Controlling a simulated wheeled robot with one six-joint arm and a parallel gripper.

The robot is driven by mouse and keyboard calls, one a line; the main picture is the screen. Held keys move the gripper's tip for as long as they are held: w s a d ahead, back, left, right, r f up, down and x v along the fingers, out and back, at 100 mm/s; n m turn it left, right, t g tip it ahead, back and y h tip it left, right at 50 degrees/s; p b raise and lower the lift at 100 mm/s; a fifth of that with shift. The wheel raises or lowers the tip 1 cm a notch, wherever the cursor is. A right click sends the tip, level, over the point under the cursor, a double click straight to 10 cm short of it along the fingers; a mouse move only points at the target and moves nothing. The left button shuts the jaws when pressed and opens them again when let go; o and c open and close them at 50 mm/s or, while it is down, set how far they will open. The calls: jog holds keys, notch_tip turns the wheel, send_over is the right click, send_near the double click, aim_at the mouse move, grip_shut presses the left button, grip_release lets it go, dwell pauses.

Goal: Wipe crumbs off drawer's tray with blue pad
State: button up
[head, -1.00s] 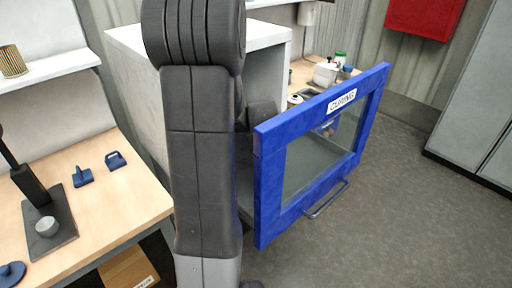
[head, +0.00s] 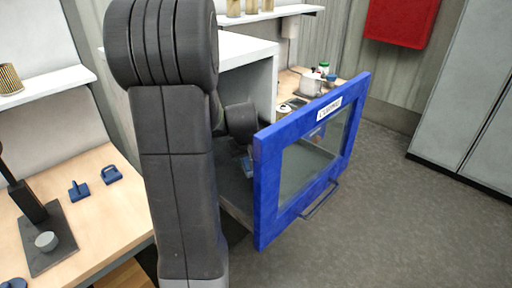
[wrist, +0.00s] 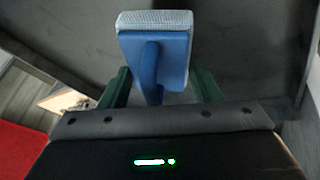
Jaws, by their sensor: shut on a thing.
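The blue pad (wrist: 155,55) has a pale grey woven face and a blue back with a handle. My gripper (wrist: 160,92) is shut on that handle between its green fingers. In the head view a small blue part of the pad (head: 246,162) shows just below my wrist, inside the open drawer. The drawer has a blue front (head: 263,190) with a window, a handle and a label. Its grey tray (head: 236,190) is partly hidden by my arm and the front. I cannot make out crumbs, or whether the pad touches the tray.
A wooden bench (head: 100,215) at left holds a dark stand (head: 48,240) and several blue handled pieces. A white cabinet (head: 245,50) stands behind my arm. A back counter (head: 290,85) carries small containers. Grey floor (head: 400,220) is clear at right.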

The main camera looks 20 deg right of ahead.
jog(key=shift+r+p, duration=1)
jog(key=shift+r, duration=0.9)
